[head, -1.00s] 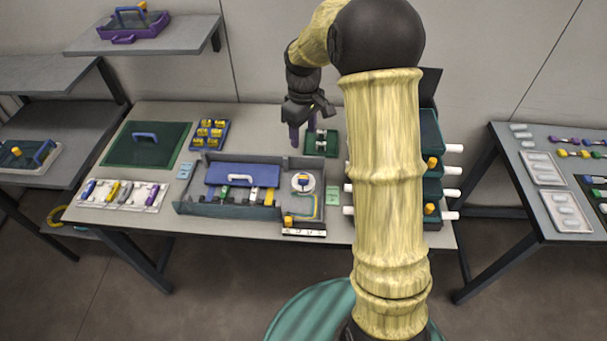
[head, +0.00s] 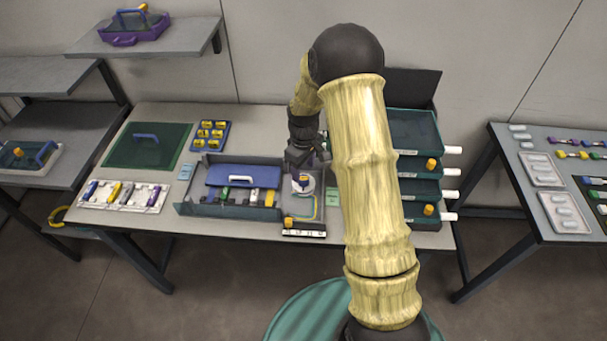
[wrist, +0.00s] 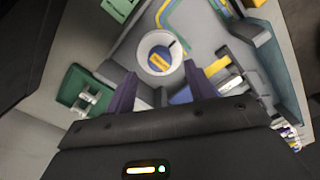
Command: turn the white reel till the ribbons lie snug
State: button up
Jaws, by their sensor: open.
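The white reel (head: 304,184) sits in the right-hand part of a grey tray on the table. It is round, with a blue and yellow piece at its middle. In the wrist view the reel (wrist: 151,44) shows its white rim, with the yellow bar inside. Coloured ribbons (head: 319,208) run along the tray near the reel; in the wrist view yellow, teal and blue bands (wrist: 172,14) curve past it. My gripper (wrist: 157,88) is open, its two purple fingers pointing toward the reel and apart from each other.
The grey tray (head: 225,211) also holds a blue lid with a handle (head: 242,176) and several coloured connectors. A green block with grey parts (wrist: 88,97) lies left of my gripper in the wrist view. Stacked drawers (head: 419,165) stand to the right.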

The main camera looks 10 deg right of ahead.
aim_at(303, 179)
jog(key=shift+f, duration=2)
jog(key=c, duration=1)
